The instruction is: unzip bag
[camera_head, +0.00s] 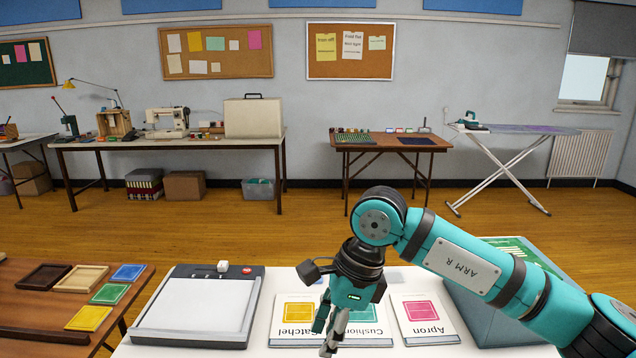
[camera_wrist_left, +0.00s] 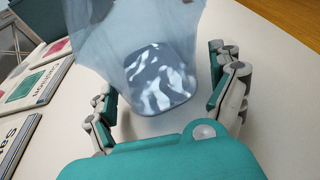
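In the left wrist view, a blue-grey rounded item with white blotches (camera_wrist_left: 160,78) lies between my left gripper's fingers, with a pale blue translucent sheet or bag (camera_wrist_left: 135,25) around and above it. I cannot tell whether these are one bag, and no zip is discernible. My left gripper (camera_wrist_left: 165,88) is open, with its fingers spread on either side. In the head view, my right gripper (camera_head: 328,335) points down over the front of the white table, by the Satchel and Cushion cards. Its fingertips run near the bottom edge, so its opening is unclear. No bag is discernible there.
The white table (camera_head: 262,345) holds a paper trimmer (camera_head: 195,308), Satchel (camera_head: 297,312), Cushion (camera_head: 372,318) and Apron (camera_head: 424,314) cards, and a grey-blue box (camera_head: 470,300) at right. A brown table with coloured trays (camera_head: 88,318) stands left. Floor lies open beyond.

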